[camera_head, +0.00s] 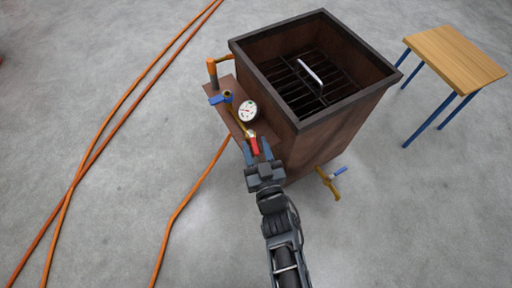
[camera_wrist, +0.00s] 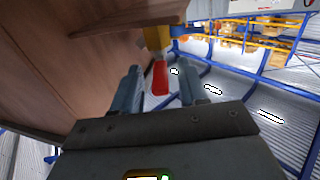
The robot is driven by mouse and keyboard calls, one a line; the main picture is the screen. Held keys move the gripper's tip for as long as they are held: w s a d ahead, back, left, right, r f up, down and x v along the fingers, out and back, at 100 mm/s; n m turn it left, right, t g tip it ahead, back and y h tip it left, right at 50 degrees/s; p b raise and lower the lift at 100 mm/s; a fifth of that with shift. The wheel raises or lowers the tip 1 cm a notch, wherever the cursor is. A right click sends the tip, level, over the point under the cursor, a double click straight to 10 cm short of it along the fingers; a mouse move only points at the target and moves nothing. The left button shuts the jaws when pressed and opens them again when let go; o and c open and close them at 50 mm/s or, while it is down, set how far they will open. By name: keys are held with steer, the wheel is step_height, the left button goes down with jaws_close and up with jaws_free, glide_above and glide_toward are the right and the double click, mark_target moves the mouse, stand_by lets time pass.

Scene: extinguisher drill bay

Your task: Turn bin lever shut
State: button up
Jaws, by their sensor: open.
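The rusty brown bin (camera_head: 345,125) stands in the middle of the head view. A red lever (camera_head: 254,146) sits on a brass valve at the bin's left side, below the gauge. My gripper (camera_head: 258,152) is open at this lever. In the wrist view the red lever (camera_wrist: 160,78) hangs from a yellow fitting (camera_wrist: 157,38), between my two spread fingers (camera_wrist: 158,86). A gap shows on both sides of the lever; I cannot tell whether its depth reaches between the fingertips.
A round white gauge (camera_head: 247,110) and a blue-handled valve (camera_head: 221,98) sit on the side shelf. Another blue-handled valve (camera_head: 331,180) sticks out low at the bin's front. Orange hoses (camera_head: 112,105) lie on the left floor. A wooden table (camera_head: 455,55) stands right.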

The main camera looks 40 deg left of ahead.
steer(key=shift+w+a, duration=0.15)
steer(key=shift+a, duration=0.1)
jaws_close()
stand_by(0.6)
